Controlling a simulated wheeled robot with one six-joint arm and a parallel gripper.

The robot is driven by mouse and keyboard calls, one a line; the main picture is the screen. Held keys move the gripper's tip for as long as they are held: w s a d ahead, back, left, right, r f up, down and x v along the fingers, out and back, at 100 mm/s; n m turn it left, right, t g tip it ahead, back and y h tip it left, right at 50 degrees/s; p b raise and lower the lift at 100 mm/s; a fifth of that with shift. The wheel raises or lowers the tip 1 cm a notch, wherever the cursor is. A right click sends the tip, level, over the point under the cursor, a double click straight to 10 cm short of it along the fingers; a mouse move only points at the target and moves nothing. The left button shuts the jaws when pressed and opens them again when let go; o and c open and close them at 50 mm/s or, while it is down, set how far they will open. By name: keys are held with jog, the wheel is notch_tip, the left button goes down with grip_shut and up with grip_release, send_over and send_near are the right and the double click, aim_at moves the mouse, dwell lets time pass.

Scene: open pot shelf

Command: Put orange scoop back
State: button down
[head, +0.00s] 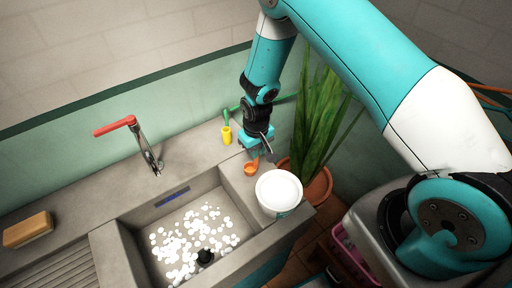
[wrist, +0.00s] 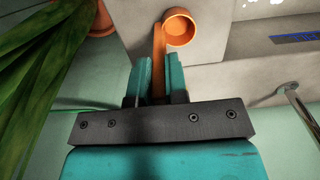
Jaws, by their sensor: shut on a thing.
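The orange scoop (head: 251,168) is at the back right corner of the sink counter, with its cup low and its handle up in my gripper. My gripper (head: 260,152) is shut on the scoop's handle. In the wrist view the teal fingers of my gripper (wrist: 160,78) pinch the orange handle, and the round cup of the scoop (wrist: 179,27) is beyond the fingertips. I cannot tell whether the cup touches the counter.
A white round container (head: 279,191) stands just in front of the scoop. A yellow cup (head: 226,135) with a green-handled item is to the left. A potted plant (head: 318,125) is at right. The sink (head: 190,240), red-handled faucet (head: 148,155) and sponge (head: 27,230) are left.

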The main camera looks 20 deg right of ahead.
jog(key=shift+f, duration=0.1)
jog(key=c, duration=1.6)
grip_release()
jog(key=shift+f, duration=0.1)
jog(key=o, duration=0.5)
notch_tip(320, 180, up, 13)
jog(key=b, duration=0.4)
jog(key=shift+s+f, duration=0.1)
jog(key=shift+f, duration=0.1)
jog(key=s+a+r+n+y, duration=0.1)
jog(key=s+a+r, duration=0.1)
jog(key=s+r, duration=0.4)
jog(key=s+a+r+n+y, duration=0.1)
jog(key=s+a+r+n, duration=0.1)
jog(key=s+r, duration=0.5)
jog(key=s+a+r+n+y, duration=0.1)
jog(key=s+a+r+y, duration=0.1)
jog(key=s+r, duration=0.5)
jog(key=shift+s+a+n, duration=0.15)
jog(key=shift+s+n, duration=0.25)
jog(key=shift+s, duration=1.8)
